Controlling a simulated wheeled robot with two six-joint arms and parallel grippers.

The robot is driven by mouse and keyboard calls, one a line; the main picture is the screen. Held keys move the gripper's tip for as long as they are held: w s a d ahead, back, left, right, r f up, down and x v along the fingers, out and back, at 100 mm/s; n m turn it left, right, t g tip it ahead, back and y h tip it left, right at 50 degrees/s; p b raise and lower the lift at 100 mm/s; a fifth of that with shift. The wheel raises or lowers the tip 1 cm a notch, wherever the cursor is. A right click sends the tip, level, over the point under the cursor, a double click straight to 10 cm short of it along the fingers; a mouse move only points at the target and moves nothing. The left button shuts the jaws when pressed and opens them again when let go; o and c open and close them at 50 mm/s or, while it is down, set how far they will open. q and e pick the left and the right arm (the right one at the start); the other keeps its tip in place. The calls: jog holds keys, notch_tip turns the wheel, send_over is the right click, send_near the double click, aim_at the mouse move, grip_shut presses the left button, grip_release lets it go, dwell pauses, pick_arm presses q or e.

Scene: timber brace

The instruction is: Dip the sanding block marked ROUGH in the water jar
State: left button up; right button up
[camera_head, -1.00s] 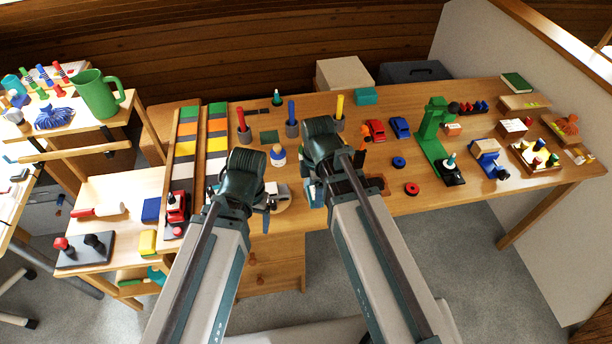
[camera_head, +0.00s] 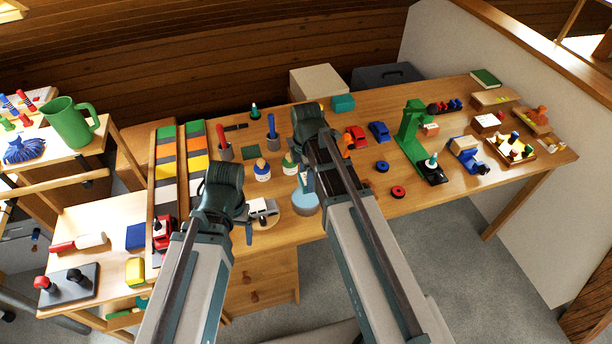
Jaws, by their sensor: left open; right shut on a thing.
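A round pale-blue vessel (camera_head: 306,203), which looks like the water jar, stands near the bench's front edge, just left of my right arm. My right gripper (camera_head: 306,180) is shut, with its tip end close above or beside this vessel. The thing in its jaws is mostly hidden by my wrist, and no ROUGH mark can be read. I cannot tell whether it touches the water. My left gripper (camera_head: 247,228) is open near the front edge, by a small white toy car (camera_head: 262,208).
Glue-like bottles (camera_head: 262,170) and a blue-handled tool in a holder (camera_head: 272,130) stand behind the vessel. A red car (camera_head: 356,137), a green press-like stand (camera_head: 412,135) and small wheels (camera_head: 398,192) are to the right. A red truck (camera_head: 163,232) is at the left.

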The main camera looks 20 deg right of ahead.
jog(key=shift+f+b, duration=2.95)
jog(key=shift+f, duration=0.25)
jog(key=o, duration=1.1)
jog(key=shift+r, duration=0.15)
jog(key=shift+r+p, duration=3.35)
jog(key=shift+p, duration=0.15)
jog(key=shift+f, duration=0.1)
notch_tip(320, 180, down, 7)
jog(key=b, duration=0.6)
jog(key=shift+r+b, duration=0.2)
jog(key=shift+b, duration=0.2)
